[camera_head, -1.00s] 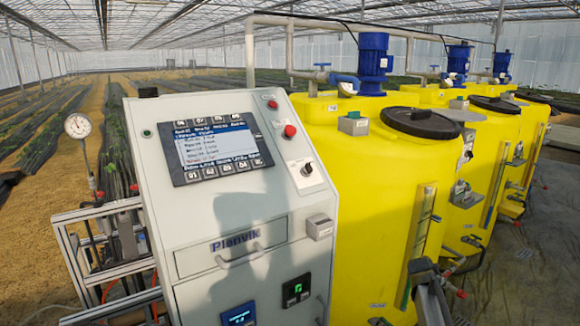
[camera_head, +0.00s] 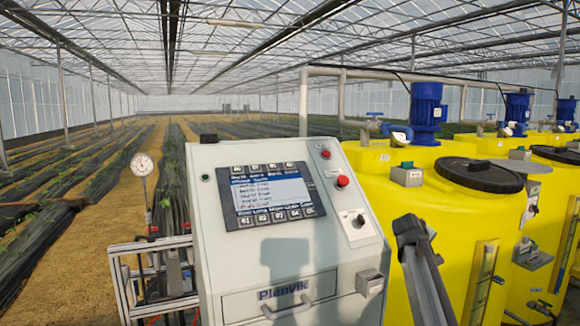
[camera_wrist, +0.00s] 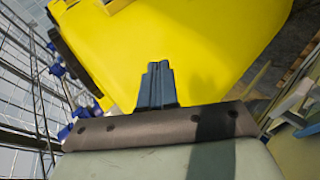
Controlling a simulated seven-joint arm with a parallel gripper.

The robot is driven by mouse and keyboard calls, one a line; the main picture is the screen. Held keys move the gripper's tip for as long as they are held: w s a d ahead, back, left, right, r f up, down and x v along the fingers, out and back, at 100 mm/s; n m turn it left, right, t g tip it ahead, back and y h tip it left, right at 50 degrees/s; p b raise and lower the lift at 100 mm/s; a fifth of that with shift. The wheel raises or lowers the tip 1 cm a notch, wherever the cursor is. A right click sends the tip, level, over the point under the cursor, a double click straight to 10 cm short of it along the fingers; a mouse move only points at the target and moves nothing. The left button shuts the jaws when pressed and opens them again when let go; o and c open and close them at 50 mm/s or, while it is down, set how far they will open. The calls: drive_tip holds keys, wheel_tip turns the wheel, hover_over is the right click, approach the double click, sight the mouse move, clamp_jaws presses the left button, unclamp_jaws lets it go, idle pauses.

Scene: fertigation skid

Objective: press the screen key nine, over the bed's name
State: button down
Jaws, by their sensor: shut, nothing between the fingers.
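The control panel's screen (camera_head: 272,192) is lit, with a pale list on blue and one highlighted line at its top. A row of small keys (camera_head: 269,168) runs above the screen and another row (camera_head: 277,215) below it. The print is too small to tell which key is nine or to read the bed's name. My gripper (camera_head: 409,226) is right of the panel, in front of a yellow tank, well apart from the screen. In the wrist view my gripper (camera_wrist: 157,80) has its dark fingers together and empty, against yellow; the screen is not in that view.
The grey cabinet (camera_head: 240,268) has a red button (camera_head: 342,181), a rotary switch (camera_head: 358,221), a grey box (camera_head: 369,283) and a drawer handle (camera_head: 287,308). Yellow tanks (camera_head: 380,160) with blue pumps (camera_head: 427,106) stand at right. A gauge (camera_head: 142,165) stands at left.

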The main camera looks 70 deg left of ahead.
sight(289, 165)
drive_tip(key=s+a+r+n+y, duration=0.1)
drive_tip(key=s+a+r, duration=0.2)
drive_tip(key=r, duration=0.2)
drive_tip(key=s+a+r+t, duration=0.1)
drive_tip(key=s+a+r, duration=0.15)
drive_tip(key=r, duration=0.35)
drive_tip(key=s+a+r+n+y, duration=0.1)
drive_tip(key=s+a+r, duration=0.15)
drive_tip(key=r, duration=0.25)
drive_tip(key=shift+n+y, duration=0.7)
drive_tip(key=shift+n, duration=0.2)
drive_tip(key=s+a+r, duration=0.1)
drive_tip(key=s+r, duration=0.3)
drive_tip(key=s, duration=0.1)
drive_tip(key=s+a+r, duration=0.2)
drive_tip(key=s+r, duration=0.3)
drive_tip(key=s+a+r, duration=0.1)
drive_tip(key=s+r, duration=0.4)
drive_tip(key=s, duration=0.1)
drive_tip(key=shift+a, duration=0.2)
drive_tip(key=s+d+r+n, duration=0.1)
drive_tip(key=s+r, duration=0.1)
drive_tip(key=s, duration=0.5)
drive_tip(key=s+d+r+n+g, duration=0.1)
drive_tip(key=s+r, duration=0.2)
drive_tip(key=s, duration=0.5)
drive_tip(key=shift+r, duration=0.2)
drive_tip(key=shift+s+f, duration=0.1)
drive_tip(key=shift+a+f, duration=2.95)
drive_tip(key=shift+f, duration=0.25)
